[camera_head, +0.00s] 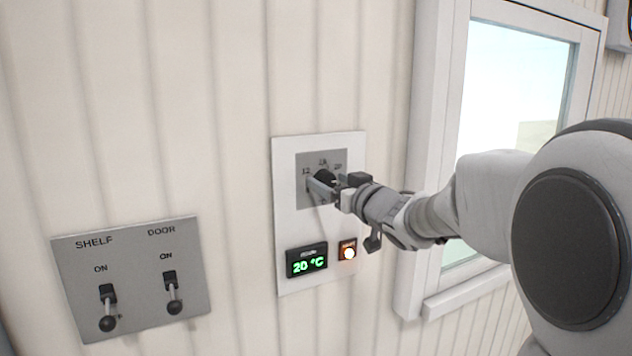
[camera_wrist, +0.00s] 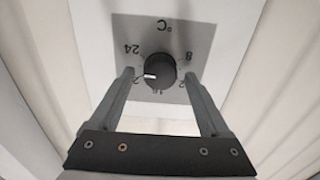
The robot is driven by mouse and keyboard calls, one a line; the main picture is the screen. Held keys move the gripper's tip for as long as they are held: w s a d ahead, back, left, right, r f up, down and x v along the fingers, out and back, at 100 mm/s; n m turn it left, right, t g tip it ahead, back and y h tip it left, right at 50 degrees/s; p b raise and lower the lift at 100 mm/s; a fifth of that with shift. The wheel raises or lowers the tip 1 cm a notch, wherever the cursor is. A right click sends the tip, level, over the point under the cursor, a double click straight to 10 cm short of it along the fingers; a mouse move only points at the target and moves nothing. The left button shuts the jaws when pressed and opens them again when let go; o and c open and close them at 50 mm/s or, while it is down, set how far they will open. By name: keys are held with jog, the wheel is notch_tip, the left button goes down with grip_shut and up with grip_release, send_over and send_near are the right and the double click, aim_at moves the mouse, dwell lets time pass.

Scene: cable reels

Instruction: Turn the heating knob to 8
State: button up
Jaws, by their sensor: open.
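The black round heating knob (camera_wrist: 160,68) sits on a grey dial plate (camera_wrist: 188,35) marked with numbers and °C. Its white mark points to the left in the wrist view, toward a number partly hidden by a finger, apparently 20. The 8 is at the upper right of the knob there, the 24 at the upper left. My gripper (camera_wrist: 158,75) is open, one finger on each side of the knob, with gaps visible. In the head view my gripper (camera_head: 328,188) is at the dial and partly hides the knob (camera_head: 325,175).
A display (camera_head: 307,261) below the dial reads 20 °C, beside a lit orange-framed button (camera_head: 348,252). At the left is a grey panel (camera_head: 135,260) with SHELF and DOOR levers. A window (camera_head: 510,100) is at the right, behind my arm.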

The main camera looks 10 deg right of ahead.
jog(key=shift+c, duration=0.2)
grip_shut()
dwell(0.3)
